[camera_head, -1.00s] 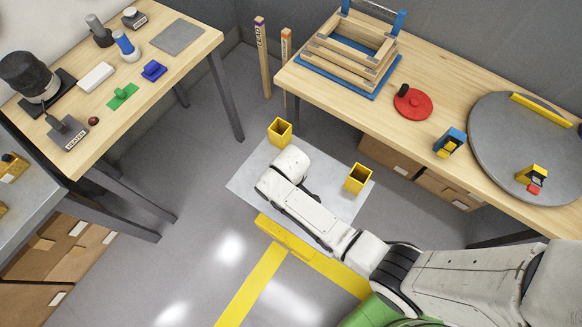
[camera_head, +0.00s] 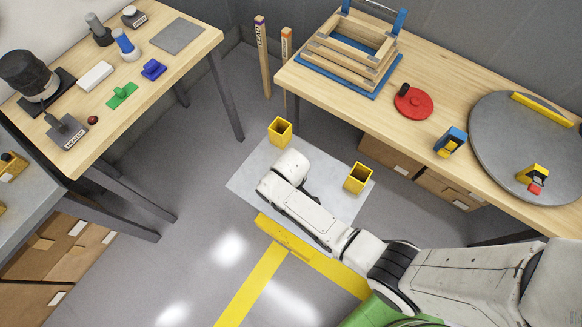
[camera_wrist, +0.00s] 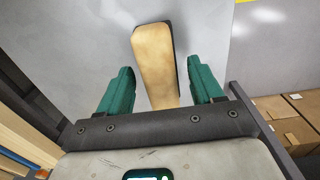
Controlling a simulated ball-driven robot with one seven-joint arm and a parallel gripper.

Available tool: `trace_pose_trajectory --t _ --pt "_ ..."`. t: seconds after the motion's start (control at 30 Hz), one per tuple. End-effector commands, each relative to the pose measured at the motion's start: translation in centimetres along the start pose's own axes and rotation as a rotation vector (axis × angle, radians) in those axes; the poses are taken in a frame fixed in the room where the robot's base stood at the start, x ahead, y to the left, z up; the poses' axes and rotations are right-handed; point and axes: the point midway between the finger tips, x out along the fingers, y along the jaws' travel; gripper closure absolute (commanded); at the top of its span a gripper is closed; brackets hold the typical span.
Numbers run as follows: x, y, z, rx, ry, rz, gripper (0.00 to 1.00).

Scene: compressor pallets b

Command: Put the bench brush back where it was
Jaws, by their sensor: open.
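The bench brush (camera_wrist: 154,55) shows in the wrist view as a long tan wooden block with a dark edge along its far end and right side. It lies between the two green fingers of my gripper (camera_wrist: 161,75), with a gap on each side. My gripper is open, and neither finger appears to touch the brush. A pale grey surface shows beyond it. In the head view my arm hides the gripper, and I cannot make out the brush there.
Two yellow square holders (camera_head: 280,131) (camera_head: 358,178) stand at the edges of a pale sheet (camera_head: 250,178) on the floor. A wooden bench (camera_head: 330,92) carries a slatted crate (camera_head: 350,48), a red disc (camera_head: 413,103) and a grey turntable (camera_head: 500,140). Another bench (camera_head: 140,120) stands left.

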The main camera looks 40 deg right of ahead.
Motion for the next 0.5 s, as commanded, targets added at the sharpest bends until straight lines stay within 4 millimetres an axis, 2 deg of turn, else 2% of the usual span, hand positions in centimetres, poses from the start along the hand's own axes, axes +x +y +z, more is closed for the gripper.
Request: trace_pose_trajectory --t 0.17,0.27,0.5 --pt "-0.6 0.0 0.0 0.000 0.000 0.000 0.34" --pt "-1.8 0.0 0.0 0.000 0.001 0.000 0.34" --pt "-6.5 0.0 0.0 0.000 0.003 0.000 0.34"
